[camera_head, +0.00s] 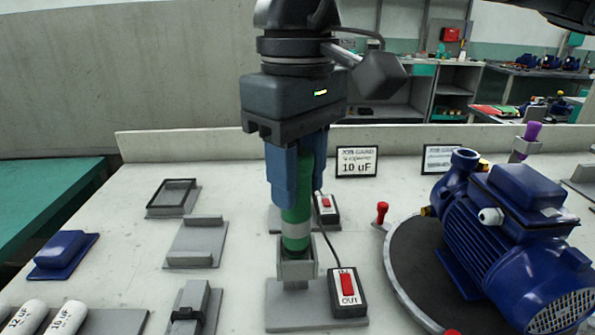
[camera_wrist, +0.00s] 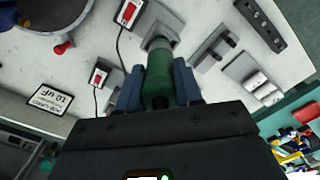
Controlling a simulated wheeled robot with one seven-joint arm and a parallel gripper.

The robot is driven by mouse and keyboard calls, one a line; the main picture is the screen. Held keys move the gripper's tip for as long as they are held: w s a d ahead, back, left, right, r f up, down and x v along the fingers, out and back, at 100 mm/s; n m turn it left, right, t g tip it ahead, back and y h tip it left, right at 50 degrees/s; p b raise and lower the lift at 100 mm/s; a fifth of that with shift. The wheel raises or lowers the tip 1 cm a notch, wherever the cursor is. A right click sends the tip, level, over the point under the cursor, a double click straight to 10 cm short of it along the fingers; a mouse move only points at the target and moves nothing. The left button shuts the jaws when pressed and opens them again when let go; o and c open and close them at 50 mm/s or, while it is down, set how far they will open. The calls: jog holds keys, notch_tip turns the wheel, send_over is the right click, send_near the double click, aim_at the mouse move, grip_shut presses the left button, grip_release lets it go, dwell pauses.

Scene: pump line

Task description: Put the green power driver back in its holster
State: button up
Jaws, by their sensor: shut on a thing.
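The green power driver (camera_head: 296,205) stands upright in the middle of the bench in the head view. My gripper (camera_head: 297,185), with blue fingers, points down and is shut on its upper body. The driver's lower end, with a pale grey band, is at the mouth of the grey holster (camera_head: 297,270), a square socket on a flat base plate. I cannot tell how deep it sits. In the wrist view the driver (camera_wrist: 158,80) lies between the blue fingers, with its far end at the holster (camera_wrist: 160,35).
A blue pump (camera_head: 520,225) stands on a round turntable (camera_head: 405,250) at the right. A switch box marked CUT (camera_head: 347,292) is beside the holster, with a cable. Grey fixtures (camera_head: 197,243) and white capacitors (camera_head: 66,318) are at the left. A sign reading 10 uF (camera_head: 356,162) stands behind.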

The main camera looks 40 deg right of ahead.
jog(key=shift+f+b, duration=1.3)
jog(key=shift+f, duration=0.15)
jog(key=o, duration=1.2)
jog(key=shift+r, duration=0.1)
jog(key=shift+r+p, duration=1.65)
jog(key=shift+r, duration=1.3)
jog(key=shift+r+p, duration=0.4)
jog(key=shift+r, duration=3.5)
